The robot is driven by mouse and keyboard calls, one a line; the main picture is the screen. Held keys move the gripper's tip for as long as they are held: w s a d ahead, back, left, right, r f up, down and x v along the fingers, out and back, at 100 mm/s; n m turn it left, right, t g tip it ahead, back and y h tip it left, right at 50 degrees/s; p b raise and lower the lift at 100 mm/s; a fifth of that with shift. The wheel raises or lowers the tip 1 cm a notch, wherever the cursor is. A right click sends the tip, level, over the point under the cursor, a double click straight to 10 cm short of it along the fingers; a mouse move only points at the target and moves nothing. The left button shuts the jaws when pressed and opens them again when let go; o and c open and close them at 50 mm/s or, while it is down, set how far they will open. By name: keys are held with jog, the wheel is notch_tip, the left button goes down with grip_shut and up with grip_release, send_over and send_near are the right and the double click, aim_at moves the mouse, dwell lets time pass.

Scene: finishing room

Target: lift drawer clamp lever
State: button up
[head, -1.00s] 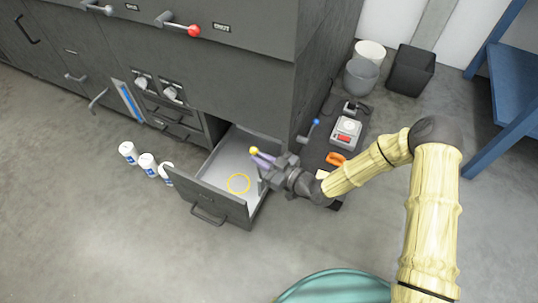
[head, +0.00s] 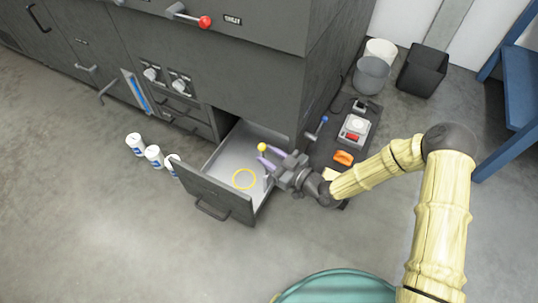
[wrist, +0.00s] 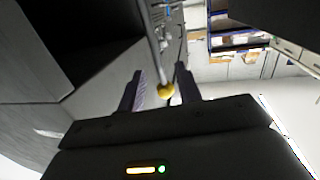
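The drawer (head: 214,194) stands pulled out from the dark cabinet. The drawer clamp lever has a yellow ball knob (head: 262,147), seen over the drawer's right side. In the wrist view the knob (wrist: 166,91) sits on the end of a thin grey rod (wrist: 152,45). My gripper (head: 265,154) is open, with its two purple fingers apart and pointing at the knob. In the wrist view the knob lies between the fingers of my gripper (wrist: 160,86), with gaps on both sides. Whether it is deep enough between the fingertips is hard to tell. The lever's base is hidden.
A blue-knobbed lever (head: 323,120), a grey device (head: 354,129) and an orange item (head: 343,157) are right of the drawer. White bottles (head: 154,155) stand on the floor at left. Bins (head: 372,75) stand behind.

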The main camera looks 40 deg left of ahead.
jog(key=d+r+p, duration=0.1)
jog(key=d+p, duration=0.5)
jog(key=d, duration=1.1)
jog(key=shift+w+d+p, duration=0.2)
jog(key=shift+w+p, duration=0.1)
jog(key=shift+w+r, duration=0.15)
